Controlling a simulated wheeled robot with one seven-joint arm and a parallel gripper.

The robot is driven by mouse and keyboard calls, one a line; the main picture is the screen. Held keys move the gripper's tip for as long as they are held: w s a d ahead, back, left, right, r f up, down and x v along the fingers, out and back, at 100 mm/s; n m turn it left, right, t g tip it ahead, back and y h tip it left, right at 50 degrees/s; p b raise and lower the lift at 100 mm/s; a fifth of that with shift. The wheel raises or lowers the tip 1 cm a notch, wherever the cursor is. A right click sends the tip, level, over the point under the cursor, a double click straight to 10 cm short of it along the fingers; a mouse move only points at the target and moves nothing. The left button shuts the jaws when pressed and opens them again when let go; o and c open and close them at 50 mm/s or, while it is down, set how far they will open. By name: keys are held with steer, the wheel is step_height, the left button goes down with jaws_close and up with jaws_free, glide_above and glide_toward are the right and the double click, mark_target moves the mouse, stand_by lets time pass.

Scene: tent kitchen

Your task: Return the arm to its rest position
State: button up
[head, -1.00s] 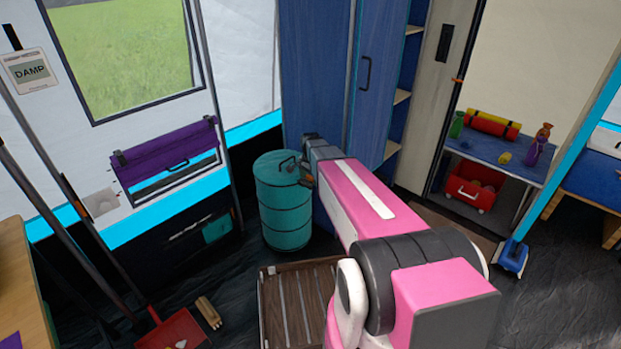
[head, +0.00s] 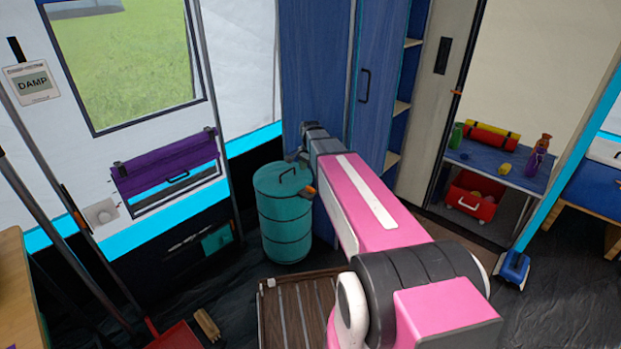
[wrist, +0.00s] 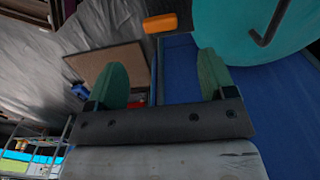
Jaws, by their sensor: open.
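My gripper shows in the wrist view (wrist: 162,82) with its two green fingers spread apart and nothing between them. In the head view my pink and grey arm reaches forward from the lower right toward the teal lidded bin (head: 284,215). The end of my arm is near the bin's upper right side, in front of the blue cabinet (head: 320,70). My fingertips are hard to make out there. The bin's lid with its dark handle also shows at the top right of the wrist view (wrist: 245,40).
A shelf (head: 510,170) with a red box (head: 470,196) stands at the right. Dark floor lies open at the lower right.

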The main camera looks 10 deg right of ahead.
steer(key=shift+r, duration=0.5)
steer(key=s+f+n, duration=0.2)
steer(key=s+n, duration=0.3)
steer(key=s, duration=0.5)
steer(key=s+f+n, duration=0.3)
steer(key=s+n, duration=0.3)
steer(key=s, duration=0.5)
steer(key=shift+f, duration=0.15)
steer(key=shift+s, duration=0.1)
